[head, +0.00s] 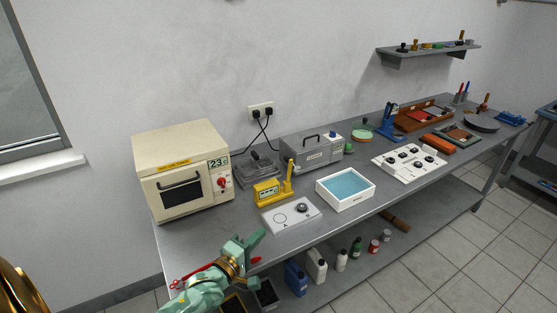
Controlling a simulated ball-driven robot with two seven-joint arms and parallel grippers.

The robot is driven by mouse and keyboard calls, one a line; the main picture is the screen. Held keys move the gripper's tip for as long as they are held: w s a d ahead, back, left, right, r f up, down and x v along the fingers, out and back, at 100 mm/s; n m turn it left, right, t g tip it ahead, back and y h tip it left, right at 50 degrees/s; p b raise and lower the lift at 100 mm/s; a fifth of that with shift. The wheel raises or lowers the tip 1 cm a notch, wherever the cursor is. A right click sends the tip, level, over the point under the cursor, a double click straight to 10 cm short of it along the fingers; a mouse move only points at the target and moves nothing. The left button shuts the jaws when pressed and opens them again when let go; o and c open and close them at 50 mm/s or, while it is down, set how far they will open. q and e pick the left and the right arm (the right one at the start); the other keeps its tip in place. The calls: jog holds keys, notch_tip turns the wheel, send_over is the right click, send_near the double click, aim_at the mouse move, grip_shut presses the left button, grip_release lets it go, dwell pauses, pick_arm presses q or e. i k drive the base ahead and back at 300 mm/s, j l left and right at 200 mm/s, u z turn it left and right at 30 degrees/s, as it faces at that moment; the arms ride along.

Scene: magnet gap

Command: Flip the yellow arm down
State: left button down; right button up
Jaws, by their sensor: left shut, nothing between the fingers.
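A yellow device (267,192) with a small display face stands on the grey workbench. Its yellow arm (290,172) stands upright at the device's right side. My left gripper (251,247) is at the front edge of the bench, in front of the device and lower in the picture, well apart from the yellow arm. It is shut, with nothing held. My right gripper is not in view.
A grey box (312,151) stands behind. Bench space before the oven is clear.

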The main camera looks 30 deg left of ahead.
aim_at(287, 159)
jog(key=i+j, duration=0.8)
